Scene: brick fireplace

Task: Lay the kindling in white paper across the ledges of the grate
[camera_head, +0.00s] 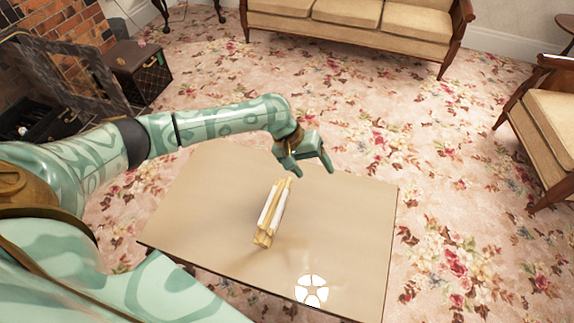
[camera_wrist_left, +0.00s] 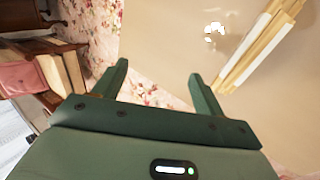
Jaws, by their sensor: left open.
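The kindling in white paper (camera_head: 273,212) is a bundle of pale sticks with a white wrap around its middle. It lies on the tan table (camera_head: 205,205) in the head view. It also shows at the upper right of the left wrist view (camera_wrist_left: 262,42). My left gripper (camera_head: 306,172) is open and empty above the table's far edge, beyond the bundle and apart from it. Its two spread fingers show in the left wrist view (camera_wrist_left: 157,82) with nothing between them. The grate (camera_head: 42,122) seems to be the dark thing at the left, partly cut off; its ledges cannot be made out.
A dark fire screen (camera_head: 75,75) and a brown box (camera_head: 140,68) stand by the brick fireplace at the left. A sofa (camera_head: 355,22) is at the back and an armchair (camera_head: 545,125) at the right. Most of the tabletop is bare.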

